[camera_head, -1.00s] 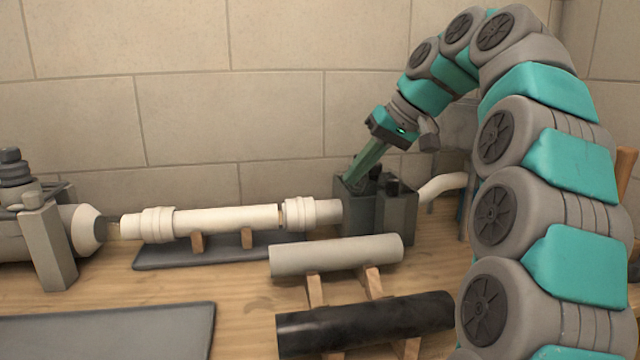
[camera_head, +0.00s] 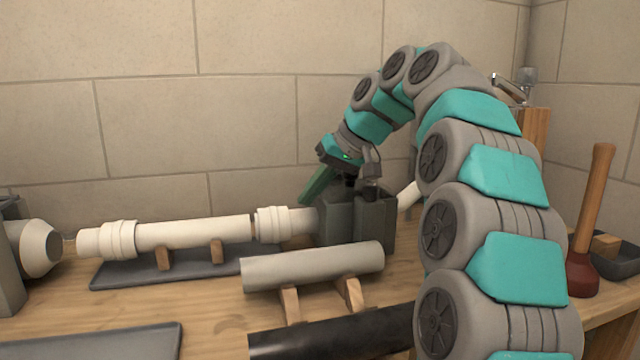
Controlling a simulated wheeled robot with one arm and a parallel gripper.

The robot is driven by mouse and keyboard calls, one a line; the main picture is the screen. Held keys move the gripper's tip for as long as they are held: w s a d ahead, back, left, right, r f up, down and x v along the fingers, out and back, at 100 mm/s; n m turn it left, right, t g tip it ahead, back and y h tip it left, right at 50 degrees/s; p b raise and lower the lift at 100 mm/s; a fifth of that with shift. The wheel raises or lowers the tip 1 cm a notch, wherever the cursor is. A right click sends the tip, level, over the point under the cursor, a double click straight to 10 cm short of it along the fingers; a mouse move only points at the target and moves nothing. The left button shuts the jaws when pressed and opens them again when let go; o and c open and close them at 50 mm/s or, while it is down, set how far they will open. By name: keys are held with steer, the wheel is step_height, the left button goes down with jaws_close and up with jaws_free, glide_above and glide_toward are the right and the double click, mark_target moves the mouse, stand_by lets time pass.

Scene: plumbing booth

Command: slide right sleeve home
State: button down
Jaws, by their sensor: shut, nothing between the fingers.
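A white pipe (camera_head: 195,232) lies level on small wooden rests above a dark mat. The right sleeve (camera_head: 272,223), a white ribbed collar, sits near its right end, with a thin dark gap at the sleeve's left edge. The left sleeve (camera_head: 119,240) is around the pipe's left end. Right of the right sleeve, a short pale stub (camera_head: 304,221) runs to a dark grey block clamp (camera_head: 372,218). My gripper (camera_head: 308,198) is shut and empty, pointing down and left just above the stub, right of the right sleeve. Whether the fingertips touch anything cannot be told.
A grey pipe (camera_head: 315,266) and a black pipe (camera_head: 335,332) lie on wooden rests in front. A plunger (camera_head: 590,225) stands at the right beside a dark tray (camera_head: 617,262). A grey tray (camera_head: 90,343) lies at front left. The wall is close behind.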

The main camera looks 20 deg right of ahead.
mark_target(269, 215)
steer(key=shift+x, duration=1.35)
steer(key=a, duration=0.5)
steer(key=shift+a+p, duration=0.2)
steer(key=shift+p, duration=0.2)
steer(key=shift+r, duration=0.1)
